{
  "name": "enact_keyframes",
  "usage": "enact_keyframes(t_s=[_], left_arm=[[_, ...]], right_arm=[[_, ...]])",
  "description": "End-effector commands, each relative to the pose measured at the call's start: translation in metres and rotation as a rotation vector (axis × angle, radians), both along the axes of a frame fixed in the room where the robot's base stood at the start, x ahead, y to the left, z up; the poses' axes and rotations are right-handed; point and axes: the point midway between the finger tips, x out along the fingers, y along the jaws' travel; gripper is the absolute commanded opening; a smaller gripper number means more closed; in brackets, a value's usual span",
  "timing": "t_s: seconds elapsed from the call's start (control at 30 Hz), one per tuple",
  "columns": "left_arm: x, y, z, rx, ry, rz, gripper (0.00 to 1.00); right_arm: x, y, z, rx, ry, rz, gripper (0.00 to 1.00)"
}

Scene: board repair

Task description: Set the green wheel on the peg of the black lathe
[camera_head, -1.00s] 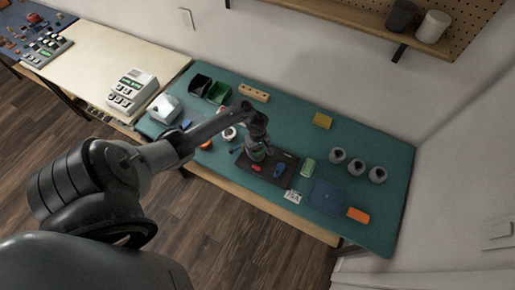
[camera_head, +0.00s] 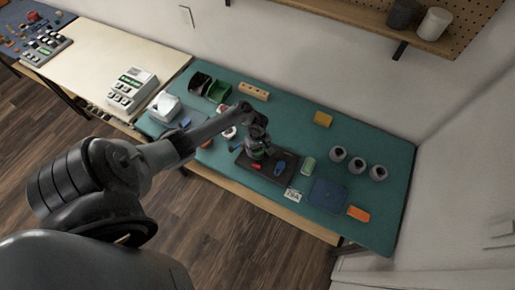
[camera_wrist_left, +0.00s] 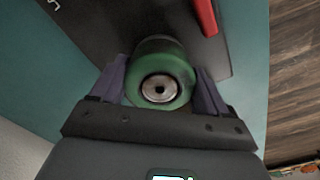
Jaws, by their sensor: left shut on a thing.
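The green wheel (camera_wrist_left: 163,62) has a pale metal hub and shows between the two purple-grey fingers of my left gripper (camera_head: 257,152) in the left wrist view. The gripper is shut on it. The black lathe (camera_head: 290,178) is a dark flat plate on the teal mat, with a red part (camera_head: 256,166) and a blue part (camera_head: 280,168) on it. The gripper is over its left part. In the wrist view the lathe's dark surface (camera_wrist_left: 105,22) lies behind the wheel. The peg is hidden, so I cannot tell whether the wheel is around it. My right gripper is out of view.
A green-and-white piece (camera_head: 308,164) and several grey round pots (camera_head: 357,166) stand right of the lathe. A blue square (camera_head: 327,195) and an orange block (camera_head: 358,213) lie near the front right. Black and green bins (camera_head: 218,92) and a wooden block (camera_head: 254,91) are behind.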

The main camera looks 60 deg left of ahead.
Motion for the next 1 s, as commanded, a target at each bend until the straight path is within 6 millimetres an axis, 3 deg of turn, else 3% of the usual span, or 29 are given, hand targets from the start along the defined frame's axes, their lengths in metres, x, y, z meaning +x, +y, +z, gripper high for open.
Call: enact_keyframes(t_s=[1.0], left_arm=[[0.0003, 0.0001, -0.0017, 0.000, -0.001, -0.001, 0.40]], right_arm=[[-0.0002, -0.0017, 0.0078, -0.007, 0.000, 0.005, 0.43]])
